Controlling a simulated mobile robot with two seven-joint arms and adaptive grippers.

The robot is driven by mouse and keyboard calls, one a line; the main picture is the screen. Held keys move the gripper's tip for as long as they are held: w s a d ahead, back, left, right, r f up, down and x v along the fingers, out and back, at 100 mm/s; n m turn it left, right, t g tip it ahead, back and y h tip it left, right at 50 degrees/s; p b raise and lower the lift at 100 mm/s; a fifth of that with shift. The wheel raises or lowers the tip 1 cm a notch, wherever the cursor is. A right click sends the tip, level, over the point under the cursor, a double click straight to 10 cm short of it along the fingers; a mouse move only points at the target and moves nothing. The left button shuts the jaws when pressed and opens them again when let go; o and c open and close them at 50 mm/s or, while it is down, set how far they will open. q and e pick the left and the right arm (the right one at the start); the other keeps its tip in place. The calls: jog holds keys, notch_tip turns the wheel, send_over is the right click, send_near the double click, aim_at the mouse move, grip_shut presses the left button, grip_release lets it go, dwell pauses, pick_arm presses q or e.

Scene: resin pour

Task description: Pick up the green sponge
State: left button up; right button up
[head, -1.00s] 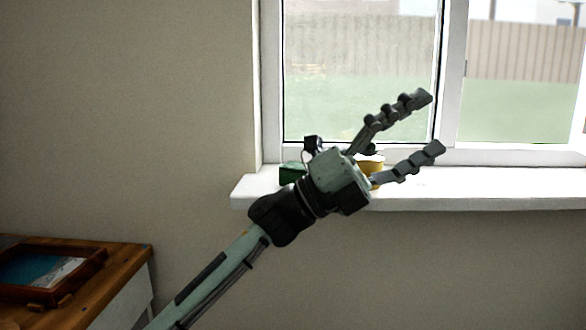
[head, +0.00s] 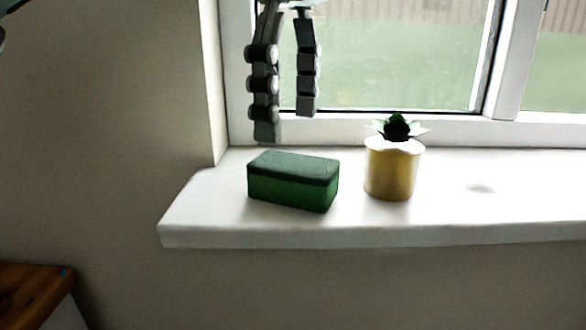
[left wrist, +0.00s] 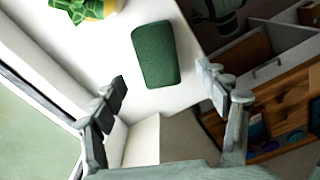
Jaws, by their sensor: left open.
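The green sponge (head: 292,182) lies flat on the white window sill, a block with a darker top. In the left wrist view the sponge (left wrist: 155,54) lies ahead of the fingertips, between the lines of the two fingers. My left gripper (head: 289,125) hangs with its fingers pointing down above the sponge's back edge in the head view. Its fingers are apart with nothing between them, and it also shows open in the left wrist view (left wrist: 163,84). It looks apart from the sponge.
A yellow pot with a green plant (head: 393,172) stands just right of the sponge on the white sill (head: 480,210). The window frame (head: 350,130) rises behind. The sill's right part is free. A wooden table (head: 35,290) is at the lower left.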

aim_at(294, 162)
pick_arm(q)
jog(key=f, duration=0.6)
jog(key=shift+d+f, duration=0.25)
jog(key=shift+f, duration=0.15)
jog(key=c, duration=0.8)
